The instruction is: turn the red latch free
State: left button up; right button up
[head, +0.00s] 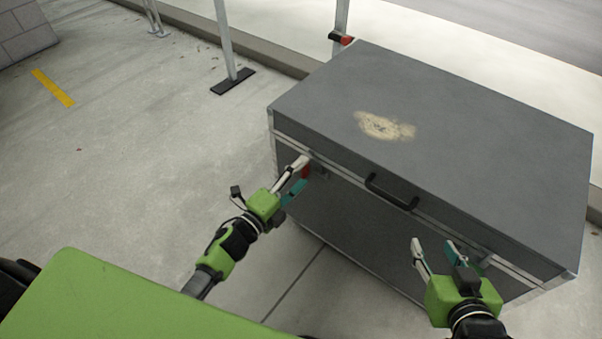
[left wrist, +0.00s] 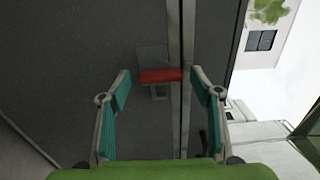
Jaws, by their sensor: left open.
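The red latch (head: 306,172) is on the front of a large grey case (head: 450,140), left of its black handle. In the left wrist view the red latch (left wrist: 160,75) lies across the gap ahead of the fingers, beside the metal edge strip. My left gripper (head: 297,175) is at the latch, with its fingers apart; in the left wrist view (left wrist: 162,90) they stand on either side of the latch, and I cannot tell whether they touch it. My right gripper (head: 437,248) has its fingers apart and empty, in front of the case's right part.
The black handle (head: 391,191) sticks out from the case front between my two grippers. A metal post (head: 228,45) on a dark foot stands behind at the left. The concrete floor (head: 130,150) left of the case is clear.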

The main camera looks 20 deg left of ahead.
pick_arm(q)
jog(key=v, duration=1.1)
jog(key=shift+s, duration=0.2)
